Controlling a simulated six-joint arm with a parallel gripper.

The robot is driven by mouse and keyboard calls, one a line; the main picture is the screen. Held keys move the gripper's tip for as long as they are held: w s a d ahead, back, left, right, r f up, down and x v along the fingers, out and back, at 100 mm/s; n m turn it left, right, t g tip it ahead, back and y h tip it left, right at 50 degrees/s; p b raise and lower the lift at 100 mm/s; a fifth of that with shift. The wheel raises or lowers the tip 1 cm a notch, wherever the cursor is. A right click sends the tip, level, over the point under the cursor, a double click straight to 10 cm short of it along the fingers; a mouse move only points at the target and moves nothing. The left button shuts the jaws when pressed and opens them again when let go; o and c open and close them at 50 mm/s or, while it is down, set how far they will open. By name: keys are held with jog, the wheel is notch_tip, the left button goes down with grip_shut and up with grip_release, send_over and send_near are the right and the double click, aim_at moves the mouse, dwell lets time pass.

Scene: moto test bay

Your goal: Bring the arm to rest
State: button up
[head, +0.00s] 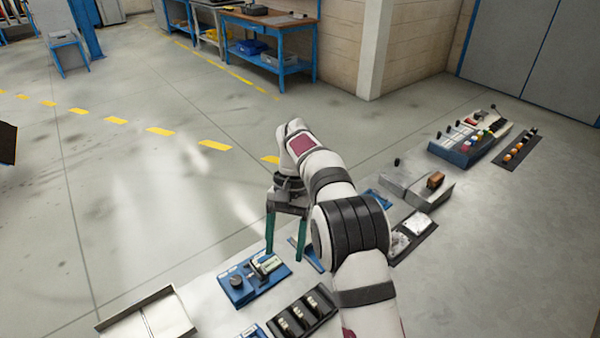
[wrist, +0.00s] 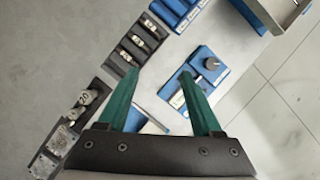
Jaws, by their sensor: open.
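My gripper (head: 286,232) has two green fingers and hangs above the bench, with the arm reaching away from the lower right of the head view. The fingers also show in the wrist view (wrist: 165,95), spread apart with nothing between them. Below and to the left in the head view is a blue fixture (head: 236,297) with a black knob and a pale part. In the wrist view this blue fixture (wrist: 222,72) lies beyond the right finger. My arm hides part of the bench behind it.
A black slotted rack (head: 322,318) holds several pale parts near the front. An open tray (head: 150,318) lies at the left end. A dark tray (head: 418,240), an orange-brown block (head: 435,181) and a blue panel (head: 462,153) with coloured items lie right of my arm.

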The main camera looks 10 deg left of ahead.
jog(key=s+d+r+m+t+y, duration=0.1)
jog(key=s+d+r+m+t, duration=0.1)
jog(key=s+d+r, duration=0.9)
jog(key=s+d+f+m+t, duration=0.1)
jog(key=s+d+f, duration=0.1)
jog(key=s, duration=0.7)
jog(key=s+d+f+t, duration=0.1)
jog(key=s+f, duration=0.1)
jog(key=s, duration=0.7)
jog(key=shift+d+f+m, duration=0.3)
jog(key=shift+d+m, duration=0.05)
jog(key=shift+m, duration=0.05)
dwell(0.7)
